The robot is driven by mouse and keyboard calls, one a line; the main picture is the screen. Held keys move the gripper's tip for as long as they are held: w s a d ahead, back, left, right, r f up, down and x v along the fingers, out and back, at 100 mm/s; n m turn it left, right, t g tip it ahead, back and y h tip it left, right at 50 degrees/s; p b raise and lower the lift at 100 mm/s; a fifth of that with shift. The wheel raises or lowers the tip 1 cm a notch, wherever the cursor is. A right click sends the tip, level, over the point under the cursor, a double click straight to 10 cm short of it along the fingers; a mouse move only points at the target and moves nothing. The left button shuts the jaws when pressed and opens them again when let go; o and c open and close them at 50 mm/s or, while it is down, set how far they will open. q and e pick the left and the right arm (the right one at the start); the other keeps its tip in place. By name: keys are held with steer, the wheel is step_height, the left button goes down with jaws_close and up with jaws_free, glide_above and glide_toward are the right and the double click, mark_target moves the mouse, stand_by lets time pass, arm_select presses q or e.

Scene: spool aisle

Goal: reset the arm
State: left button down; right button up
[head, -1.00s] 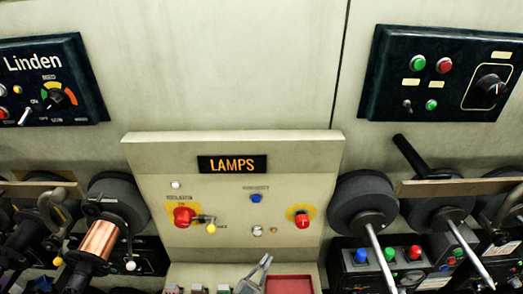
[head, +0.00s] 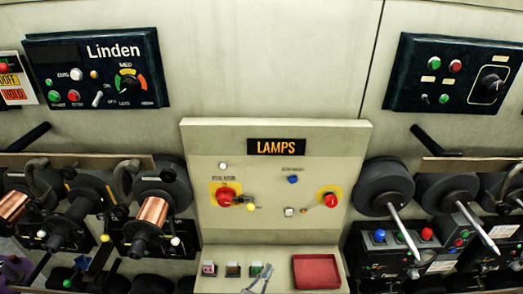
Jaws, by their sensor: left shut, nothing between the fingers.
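My left gripper (head: 262,279) shows small at the bottom edge of the head view, in front of the lower ledge of the LAMPS panel. Its grey fingers are shut with nothing between them. Most of the left arm is below the picture. My right gripper is not in view. The LAMPS panel (head: 289,225) stands in the middle, with a red knob (head: 226,196) at left, a red button (head: 331,200) at right and a blue button (head: 293,179) above.
A red tray (head: 317,272) lies on the ledge, right of several small switches. Copper spools (head: 151,214) on spindles stand at left; dark spools (head: 384,187) with rods stand at right. The Linden panel (head: 98,72) and another dark panel (head: 455,75) hang on the wall (head: 260,60).

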arm_select(q)
steer(key=s+a+f+n+g+y, duration=0.3)
steer(key=s+a+f+g+y, duration=0.15)
steer(key=a+f, duration=0.4)
steer(key=s+a+f+n+g+y, duration=0.3)
steer(key=s+a+f+g+y, duration=0.15)
steer(key=a+f+y, duration=0.35)
steer(key=s+a+f+n+g, duration=0.1)
steer(key=s+a+f+g, duration=0.15)
steer(key=s, duration=0.55)
steer(key=s+a+f+g, duration=0.1)
steer(key=s+a+g, duration=0.1)
steer(key=s+g, duration=0.35)
steer(key=s+f+b, duration=0.1)
steer(key=s+f, duration=0.2)
steer(key=f, duration=2.5)
steer(key=s+a+f, duration=0.2)
steer(key=s+f, duration=0.6)
steer(key=s, duration=0.1)
steer(key=s+a+f+b, duration=0.1)
steer(key=s+a+f, duration=0.1)
steer(key=s+f, duration=0.7)
steer(key=shift+f+g, duration=0.2)
steer(key=shift+g, duration=0.1)
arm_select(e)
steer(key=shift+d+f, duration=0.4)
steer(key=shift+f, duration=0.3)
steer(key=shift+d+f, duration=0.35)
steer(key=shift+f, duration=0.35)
